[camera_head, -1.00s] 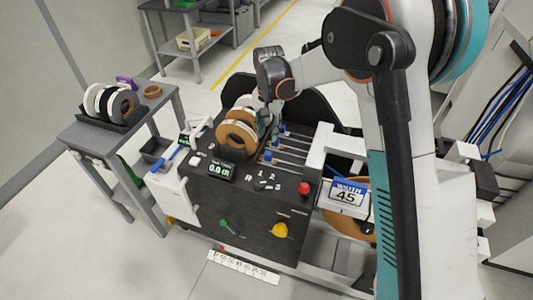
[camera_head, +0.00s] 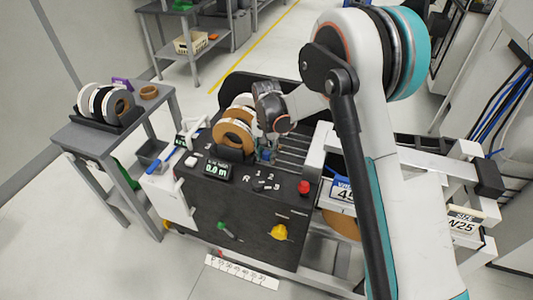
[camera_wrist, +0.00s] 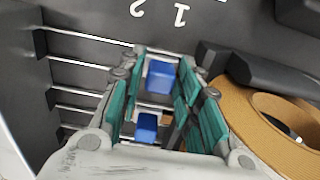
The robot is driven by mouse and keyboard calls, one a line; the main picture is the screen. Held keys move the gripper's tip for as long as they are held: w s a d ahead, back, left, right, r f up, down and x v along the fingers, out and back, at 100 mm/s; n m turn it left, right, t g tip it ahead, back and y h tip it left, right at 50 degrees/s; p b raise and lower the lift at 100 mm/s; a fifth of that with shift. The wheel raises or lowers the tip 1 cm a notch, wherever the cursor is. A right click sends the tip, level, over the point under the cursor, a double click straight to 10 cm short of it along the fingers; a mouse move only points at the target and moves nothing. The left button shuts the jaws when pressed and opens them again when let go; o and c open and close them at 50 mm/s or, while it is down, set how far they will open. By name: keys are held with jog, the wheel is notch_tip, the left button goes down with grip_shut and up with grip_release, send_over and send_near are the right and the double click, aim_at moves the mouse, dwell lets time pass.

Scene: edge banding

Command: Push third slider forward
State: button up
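The black banding machine (camera_head: 250,205) has a row of parallel slots with blue sliders. In the head view, one blue slider (camera_head: 267,155) shows at the near end, just below my gripper (camera_head: 268,146); the farther ones are hidden behind the wrist. In the wrist view, two blue sliders, an upper one (camera_wrist: 159,76) and a lower one (camera_wrist: 146,127), show in the gap between the teal-padded fingers of my gripper (camera_wrist: 158,70). The fingers are apart. I cannot tell whether they touch a slider, or which one is third.
A brown tape roll (camera_head: 232,137) stands close left of the sliders; it is at the right in the wrist view (camera_wrist: 275,115). A red button (camera_head: 304,187) and a display (camera_head: 217,170) sit on the panel. A grey side table (camera_head: 95,140) holds more rolls.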

grip_shut()
jog(key=s+d, duration=0.1)
jog(key=d, duration=0.2)
jog(key=s+d, duration=0.1)
jog(key=d, duration=0.2)
jog(key=s+d, duration=0.1)
jog(key=d, duration=0.1)
jog(key=shift+s+d, duration=0.1)
jog(key=shift+d, duration=0.3)
grip_release()
jog(key=shift+d, duration=0.15)
jog(key=shift+r, duration=0.1)
notch_tip(320, 180, up, 12)
dwell(0.3)
